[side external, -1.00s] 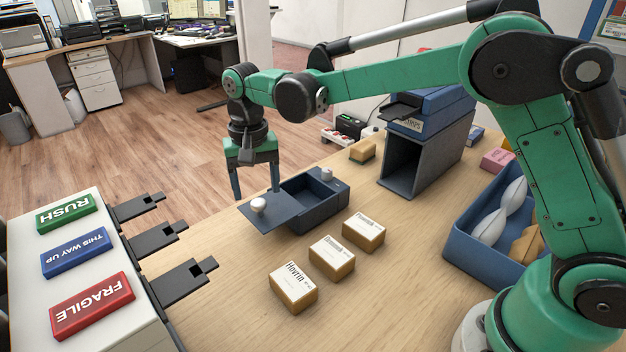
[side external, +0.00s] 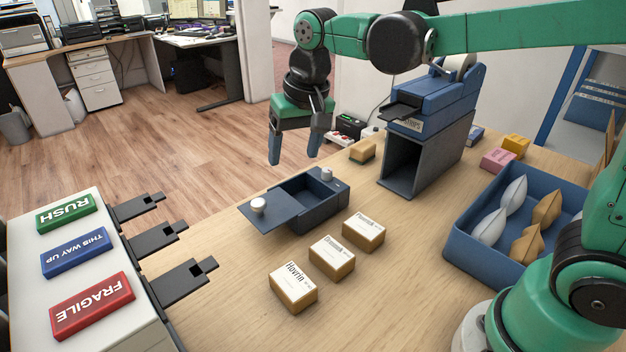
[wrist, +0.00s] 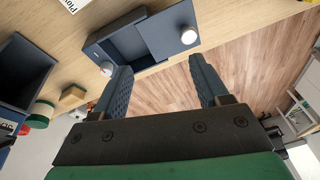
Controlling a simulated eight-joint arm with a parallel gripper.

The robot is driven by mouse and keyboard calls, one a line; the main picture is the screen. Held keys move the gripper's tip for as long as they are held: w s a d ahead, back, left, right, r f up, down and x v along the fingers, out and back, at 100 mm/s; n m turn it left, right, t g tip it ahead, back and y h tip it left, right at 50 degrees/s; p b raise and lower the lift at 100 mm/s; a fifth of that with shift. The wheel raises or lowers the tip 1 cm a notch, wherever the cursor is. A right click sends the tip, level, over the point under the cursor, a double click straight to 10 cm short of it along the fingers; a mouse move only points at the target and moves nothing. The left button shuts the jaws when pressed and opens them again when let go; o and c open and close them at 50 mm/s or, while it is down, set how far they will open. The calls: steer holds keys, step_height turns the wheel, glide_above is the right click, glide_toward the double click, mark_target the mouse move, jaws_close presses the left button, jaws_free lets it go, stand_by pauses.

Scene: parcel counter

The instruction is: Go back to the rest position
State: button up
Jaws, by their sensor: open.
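My gripper (side external: 293,160) is open and empty, raised above the far edge of the counter in the side external view. Its two blue fingers point down and stand apart with nothing between them. In the wrist view my gripper (wrist: 163,88) also shows empty, with floor and the counter edge beyond. Below and in front of it, a dark blue box (side external: 318,205) with a flat lid slid partly off sits on the counter. A white round knob (side external: 258,204) is on the lid. The box also shows in the wrist view (wrist: 112,42), apart from the fingers.
Three labelled parcels (side external: 332,258) lie in front of the box. A blue dispenser on a dark open housing (side external: 425,150) stands to the right. A blue bin (side external: 478,262) holds several pouches. Stamp blocks (side external: 78,252) lie on a white stand at left. The counter's front middle is clear.

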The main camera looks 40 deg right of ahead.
steer(key=s+d+f+n+t, duration=0.2)
steer(key=s+d+n+t, duration=0.1)
steer(key=s, duration=0.7)
steer(key=shift+d+f+t, duration=0.3)
steer(key=shift+d+t, duration=0.4)
steer(key=shift+d, duration=0.15)
